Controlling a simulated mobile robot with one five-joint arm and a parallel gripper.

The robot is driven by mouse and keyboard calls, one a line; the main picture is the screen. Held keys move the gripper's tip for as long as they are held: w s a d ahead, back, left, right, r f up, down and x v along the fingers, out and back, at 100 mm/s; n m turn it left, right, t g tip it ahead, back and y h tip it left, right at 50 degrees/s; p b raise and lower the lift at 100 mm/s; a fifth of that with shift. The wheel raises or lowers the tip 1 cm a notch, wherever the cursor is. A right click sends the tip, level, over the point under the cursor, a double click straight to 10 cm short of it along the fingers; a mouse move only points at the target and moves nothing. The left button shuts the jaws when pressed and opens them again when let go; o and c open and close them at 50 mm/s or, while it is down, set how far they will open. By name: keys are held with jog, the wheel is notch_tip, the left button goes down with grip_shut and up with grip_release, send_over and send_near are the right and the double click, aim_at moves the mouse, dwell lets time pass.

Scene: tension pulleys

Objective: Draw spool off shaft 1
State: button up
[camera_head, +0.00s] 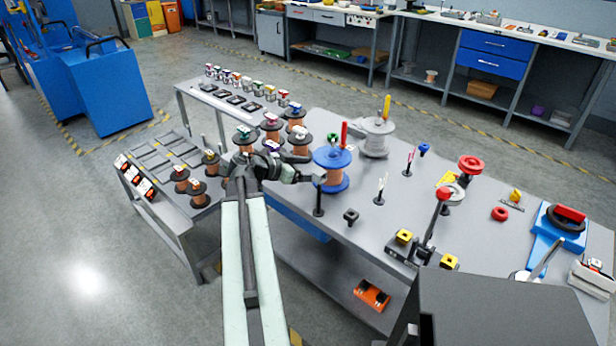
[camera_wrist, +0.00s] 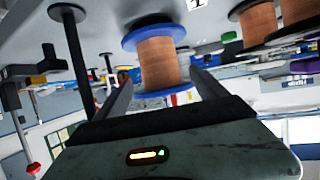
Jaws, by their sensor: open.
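A blue-flanged spool wound with copper wire (camera_head: 331,180) stands upright on the table, with a red post (camera_head: 344,134) rising at its top. I cannot tell for certain which shaft is shaft 1. My gripper (camera_head: 312,179) is at the left side of this spool, at about winding height. In the wrist view, which looks upside down, the copper winding (camera_wrist: 157,62) lies ahead between the two spread fingers (camera_wrist: 160,78). The gripper is open and holds nothing. Whether a finger touches the spool cannot be told. The shaft inside is hidden.
A black post with a round foot (camera_head: 319,200) stands close in front of the spool. A grey spool (camera_head: 377,138) with a yellow post is behind right. Several black-flanged copper spools (camera_head: 272,128) crowd the left.

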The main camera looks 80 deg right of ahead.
jog(key=b+x, duration=0.3)
jog(key=x, duration=0.4)
jog(key=shift+s+d+f, duration=0.2)
jog(key=shift+s+d, duration=0.05)
grip_shut()
jog(key=shift+r, duration=0.1)
